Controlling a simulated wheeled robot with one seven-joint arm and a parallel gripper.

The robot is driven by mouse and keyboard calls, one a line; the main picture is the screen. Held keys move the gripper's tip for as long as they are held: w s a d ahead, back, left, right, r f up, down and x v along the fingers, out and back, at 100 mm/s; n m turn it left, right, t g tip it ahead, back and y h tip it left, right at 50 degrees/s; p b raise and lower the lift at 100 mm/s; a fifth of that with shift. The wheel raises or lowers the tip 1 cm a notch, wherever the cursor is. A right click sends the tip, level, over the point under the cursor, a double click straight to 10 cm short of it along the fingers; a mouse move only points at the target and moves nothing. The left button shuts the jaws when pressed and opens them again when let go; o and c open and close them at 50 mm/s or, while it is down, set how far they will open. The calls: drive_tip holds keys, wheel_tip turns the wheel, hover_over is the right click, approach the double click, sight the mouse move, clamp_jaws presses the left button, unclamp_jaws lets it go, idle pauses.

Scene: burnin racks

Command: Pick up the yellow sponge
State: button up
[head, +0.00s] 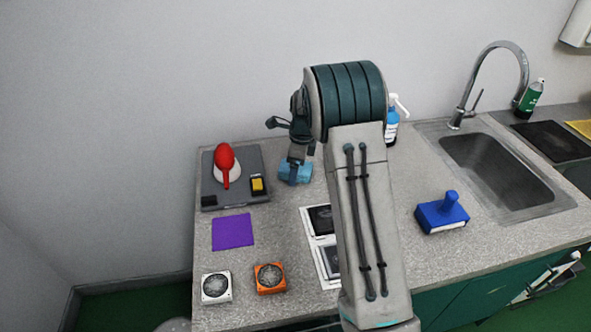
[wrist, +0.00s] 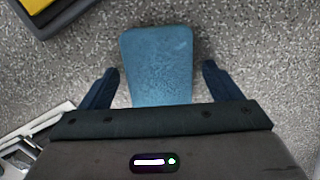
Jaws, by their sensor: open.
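My gripper (head: 296,166) is open and points down over a light-blue, sponge-like block (head: 303,174) on the counter. In the wrist view, the block (wrist: 160,55) lies between the two dark fingers of my gripper (wrist: 158,78), with a gap on each side; its near end is hidden by the gripper body. No plainly yellow sponge shows. A small yellow block with dark edges (head: 257,184) sits on the grey tray, left of my gripper; part of it shows at the wrist view's top left corner (wrist: 35,4). I cannot tell whether it is a sponge.
The grey tray (head: 225,202) also holds a red and white object (head: 225,165). A purple square (head: 232,232), a white fan (head: 216,287) and an orange fan (head: 270,278) lie nearer. A yellow sheet (head: 580,127) lies far right.

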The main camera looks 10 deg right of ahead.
drive_tip(key=c, duration=1.1)
drive_tip(key=shift+c, duration=0.2)
drive_tip(key=shift+r, duration=0.6)
wheel_tip(320, 180, up, 3)
drive_tip(key=shift+f+b, duration=0.15)
drive_tip(key=shift+b, duration=0.25)
drive_tip(key=s+d+r+b, duration=0.1)
drive_tip(key=s+d+r, duration=0.5)
drive_tip(key=d, duration=0.4)
drive_tip(key=shift+r, duration=0.5)
